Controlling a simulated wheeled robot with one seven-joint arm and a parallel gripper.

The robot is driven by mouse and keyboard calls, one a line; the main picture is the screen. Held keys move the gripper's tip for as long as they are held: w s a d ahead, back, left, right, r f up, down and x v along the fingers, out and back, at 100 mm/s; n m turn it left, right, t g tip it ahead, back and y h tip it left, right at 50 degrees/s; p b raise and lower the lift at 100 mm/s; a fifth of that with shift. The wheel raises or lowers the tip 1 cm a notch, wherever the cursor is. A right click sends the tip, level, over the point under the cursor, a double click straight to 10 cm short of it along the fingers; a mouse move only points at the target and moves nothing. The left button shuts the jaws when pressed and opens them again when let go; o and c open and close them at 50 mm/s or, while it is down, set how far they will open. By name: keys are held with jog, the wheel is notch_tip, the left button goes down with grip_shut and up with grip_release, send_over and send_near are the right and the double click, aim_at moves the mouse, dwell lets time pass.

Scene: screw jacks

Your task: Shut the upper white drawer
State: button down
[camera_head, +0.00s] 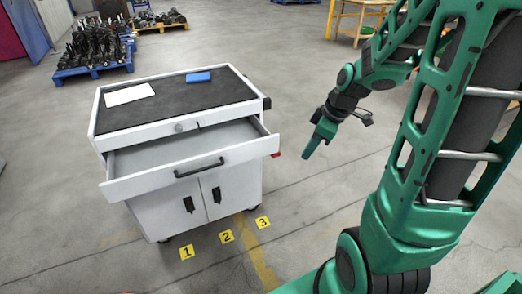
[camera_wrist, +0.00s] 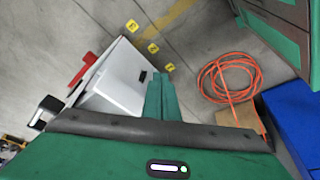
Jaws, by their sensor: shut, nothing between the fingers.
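The upper white drawer (camera_head: 193,165) of the white cabinet is pulled well out in the head view. It has a dark bar handle (camera_head: 199,168) on its front, and its inside looks empty. The white cabinet (camera_head: 232,191) stands on castors, with two lower doors. My green gripper (camera_head: 311,152) is shut and empty, to the right of the drawer and apart from it, pointing down. In the wrist view the shut fingers (camera_wrist: 161,80) show in front of the white cabinet (camera_wrist: 118,82); the drawer cannot be clearly told there.
A white sheet (camera_head: 129,94) and a blue object (camera_head: 198,77) lie on the cabinet's dark top. Yellow number markers (camera_head: 226,237) are on the floor in front. An orange cable coil (camera_wrist: 229,78) lies on the floor. Floor before the drawer is clear.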

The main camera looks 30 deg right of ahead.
jog(key=w+a+f+n+t, duration=0.1)
jog(key=w+f+n, duration=0.1)
jog(key=w+f, duration=0.2)
jog(key=w+a+f+n+y, duration=0.1)
jog(key=w+a+f+n, duration=0.1)
jog(key=w+f, duration=0.3)
jog(key=w+a+f+n+t+y, duration=0.1)
jog(key=w+f+n, duration=0.3)
jog(key=w, duration=0.6)
jog(key=shift+w+a+f+t, duration=0.2)
jog(key=shift+w+a+t, duration=0.1)
jog(key=shift+a, duration=0.25)
jog(key=shift+w, duration=0.45)
